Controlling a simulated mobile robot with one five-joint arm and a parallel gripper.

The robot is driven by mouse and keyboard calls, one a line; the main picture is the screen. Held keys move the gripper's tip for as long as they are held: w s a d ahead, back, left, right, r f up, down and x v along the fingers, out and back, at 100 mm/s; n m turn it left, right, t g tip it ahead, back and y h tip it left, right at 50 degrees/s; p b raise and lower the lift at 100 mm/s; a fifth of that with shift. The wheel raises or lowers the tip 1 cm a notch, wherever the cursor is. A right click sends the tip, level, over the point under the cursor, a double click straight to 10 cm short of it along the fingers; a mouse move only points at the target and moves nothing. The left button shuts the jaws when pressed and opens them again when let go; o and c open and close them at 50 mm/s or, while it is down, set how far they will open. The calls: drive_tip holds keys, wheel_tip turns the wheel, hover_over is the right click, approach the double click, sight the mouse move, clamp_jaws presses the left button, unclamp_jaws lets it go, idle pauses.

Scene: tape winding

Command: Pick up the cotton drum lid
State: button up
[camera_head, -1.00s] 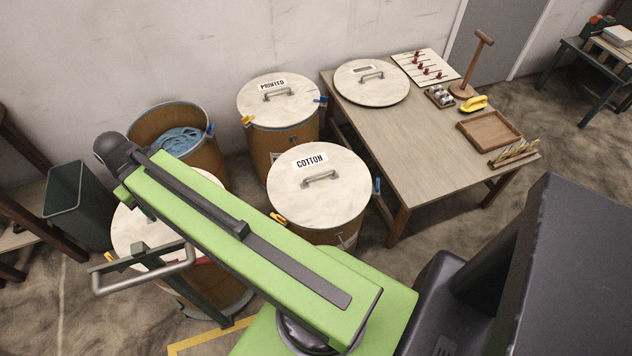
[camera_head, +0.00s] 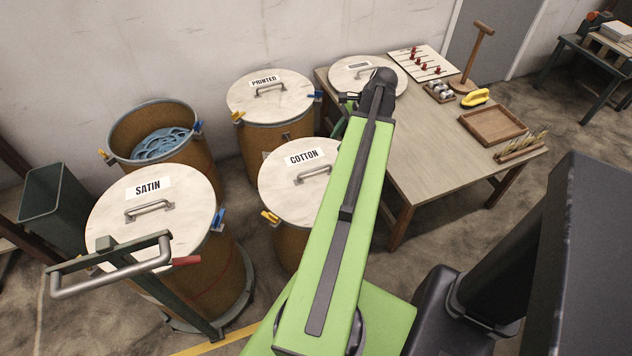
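The cotton drum lid (camera_head: 280,187) is a round pale lid with a "COTTON" label and a grey bar handle (camera_head: 313,174). It lies on the cotton drum (camera_head: 285,246) in the middle of the camera_head view. My green arm passes over its right side and hides that part. A yellow clip (camera_head: 270,217) sits at the lid's left front edge. The right edge is hidden. My arm points toward the table, its far end beyond the lid. My gripper does not show clearly; the arm hides it.
The satin drum's lid (camera_head: 110,207) is at front left, with a metal bar handle (camera_head: 110,272) before it. The printed drum's lid (camera_head: 250,100) is behind. An open drum (camera_head: 184,172) holds blue material. The table (camera_head: 428,168) carries another lid (camera_head: 345,76), a tray and small tools.

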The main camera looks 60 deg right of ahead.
drive_tip(key=b, duration=1.1)
approach(315, 169)
drive_tip(key=x, duration=0.4)
drive_tip(key=shift+s+d+f, duration=0.25)
drive_tip(key=shift+f, duration=0.35)
drive_tip(key=shift+w+a+f, duration=0.1)
drive_tip(key=shift+w+f, duration=0.1)
drive_tip(key=shift+f, duration=0.05)
drive_tip(key=shift+w, duration=0.1)
drive_tip(key=b+x, duration=0.4)
drive_tip(key=x, duration=0.1)
drive_tip(key=shift+w+a+b, duration=0.15)
drive_tip(key=shift+a+b, duration=0.05)
drive_tip(key=shift+b, duration=0.2)
drive_tip(key=shift+w+r, duration=0.1)
drive_tip(key=shift+r, duration=0.05)
clamp_jaws()
